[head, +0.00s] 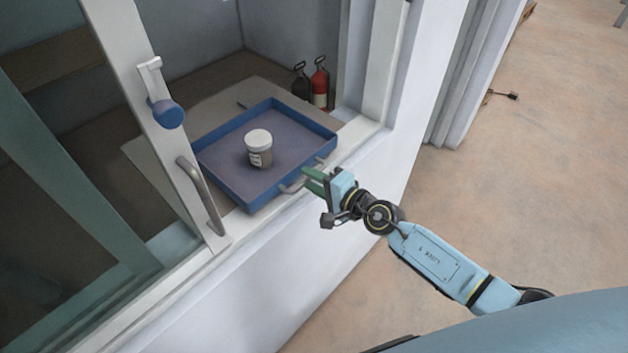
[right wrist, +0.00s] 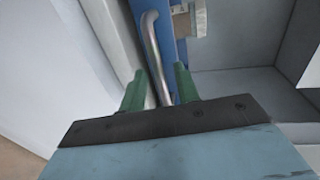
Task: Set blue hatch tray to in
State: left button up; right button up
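The blue hatch tray (head: 222,184) lies in the hatch opening, its near edge at the sill. A white-lidded jar (head: 258,150) stands upright in it. A grey bar handle (head: 291,187) is on the tray's near side; it also shows in the right wrist view (right wrist: 152,45). My right gripper (head: 310,180) is at this handle, partly covering it in the head view. In the right wrist view its green fingers (right wrist: 160,84) are apart, one on each side of the bar, with visible gaps. My left gripper is in neither view.
A white window frame with a grey pull handle (head: 200,195) and a blue knob (head: 166,113) stands left of the tray. Red and dark bottles (head: 319,86) stand behind the tray. The white wall (head: 290,260) drops below the sill. The floor at right is mostly clear.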

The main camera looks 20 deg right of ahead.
aim_at(299, 171)
grip_shut()
dwell(0.3)
jog(key=x, duration=0.3)
jog(key=r+x, duration=0.1)
jog(key=x, duration=0.1)
grip_release()
